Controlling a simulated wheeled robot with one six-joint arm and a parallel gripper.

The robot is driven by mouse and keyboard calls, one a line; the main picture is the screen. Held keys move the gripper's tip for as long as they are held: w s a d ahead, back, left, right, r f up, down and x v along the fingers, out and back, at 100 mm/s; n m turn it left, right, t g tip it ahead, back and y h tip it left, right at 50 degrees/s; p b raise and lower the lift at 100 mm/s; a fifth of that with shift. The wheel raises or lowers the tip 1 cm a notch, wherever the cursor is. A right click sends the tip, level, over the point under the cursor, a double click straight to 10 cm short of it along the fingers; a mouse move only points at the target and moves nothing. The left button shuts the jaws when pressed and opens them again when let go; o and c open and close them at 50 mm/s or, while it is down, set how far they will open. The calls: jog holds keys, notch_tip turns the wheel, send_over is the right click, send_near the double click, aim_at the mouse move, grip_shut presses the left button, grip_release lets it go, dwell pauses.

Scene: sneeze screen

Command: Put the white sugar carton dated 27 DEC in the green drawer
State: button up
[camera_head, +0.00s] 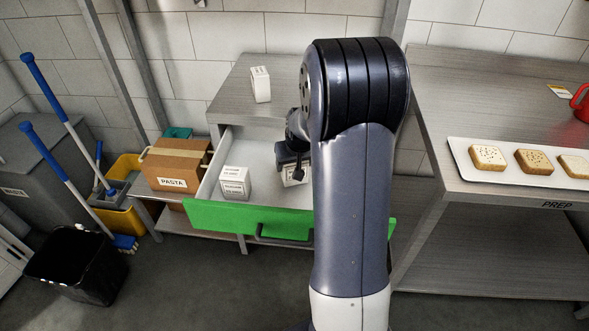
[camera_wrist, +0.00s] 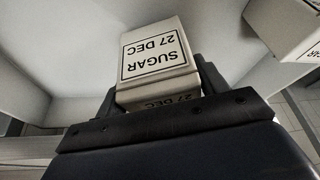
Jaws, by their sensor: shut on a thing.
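My gripper (camera_head: 293,158) reaches into the open green drawer (camera_head: 220,218), behind my arm in the head view. In the wrist view my gripper (camera_wrist: 158,105) is shut on the white sugar carton (camera_wrist: 150,48), whose label reads "SUGAR 27 DEC" upside down. In the head view only part of this carton (camera_head: 290,181) shows, below the jaws and inside the drawer outline. I cannot tell whether it touches the drawer floor. Another white carton (camera_head: 235,183) stands in the drawer to the left; its corner shows at the upper right of the wrist view (camera_wrist: 280,22).
A third white carton (camera_head: 261,84) stands on the metal counter (camera_head: 228,92) behind the drawer. A PASTA box (camera_head: 175,165) is left of the drawer. The prep table (camera_head: 440,100) at the right bears a white tray (camera_head: 459,152) with bread slices. A black bin (camera_head: 75,265) stands on the floor.

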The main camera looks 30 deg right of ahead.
jog(key=shift+f, duration=1.2)
jog(key=shift+f, duration=0.25)
jog(key=o, duration=1.1)
jog(key=shift+r, duration=0.1)
jog(key=shift+o, duration=0.2)
jog(key=shift+s+r, duration=0.1)
jog(key=shift+r, duration=0.3)
jog(key=d+v, duration=0.1)
jog(key=v, duration=1)
jog(key=shift+a+r, duration=0.2)
jog(key=shift+a, duration=0.3)
jog(key=shift+s, duration=0.1)
